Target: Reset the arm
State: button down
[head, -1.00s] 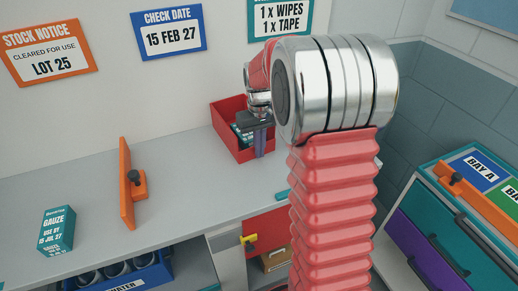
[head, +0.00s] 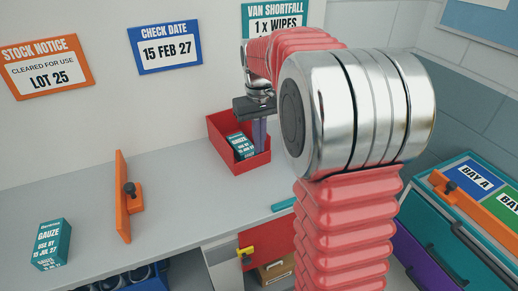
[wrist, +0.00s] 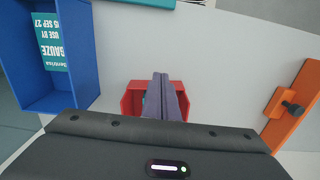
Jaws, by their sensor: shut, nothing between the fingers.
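My gripper (head: 259,143) is shut and empty, fingers pointing down at the red bin (head: 252,163) on the counter. The wrist view shows the two fingers (wrist: 163,78) pressed together over the red bin (wrist: 128,104). I cannot tell how far the tips are above it. A teal gauze box (head: 240,145) is in the red bin, left of the fingers. In the head view my arm is bent, its large metal joint close to the camera, hiding part of the wall and counter behind.
An orange divider (head: 122,196) stands on the counter, with another gauze box (head: 52,244) left of it. In the wrist view a blue bin (wrist: 82,62) holds a gauze box (wrist: 50,42). A teal drawer cabinet (head: 425,213) stands right. The counter between divider and red bin is clear.

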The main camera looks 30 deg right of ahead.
dwell(0.5)
jog(key=s+a+r+t, duration=0.1)
jog(key=s+a+t, duration=0.2)
jog(key=s+a, duration=0.4)
jog(key=s+a+r+n+t, duration=0.1)
jog(key=s+a+t, duration=0.1)
jog(key=s+a, duration=0.6)
jog(key=s, duration=0.6)
jog(key=shift+s+a+r+t, duration=0.2)
jog(key=shift+r+t, duration=0.15)
jog(key=shift+t, duration=0.05)
jog(key=shift+d, duration=0.1)
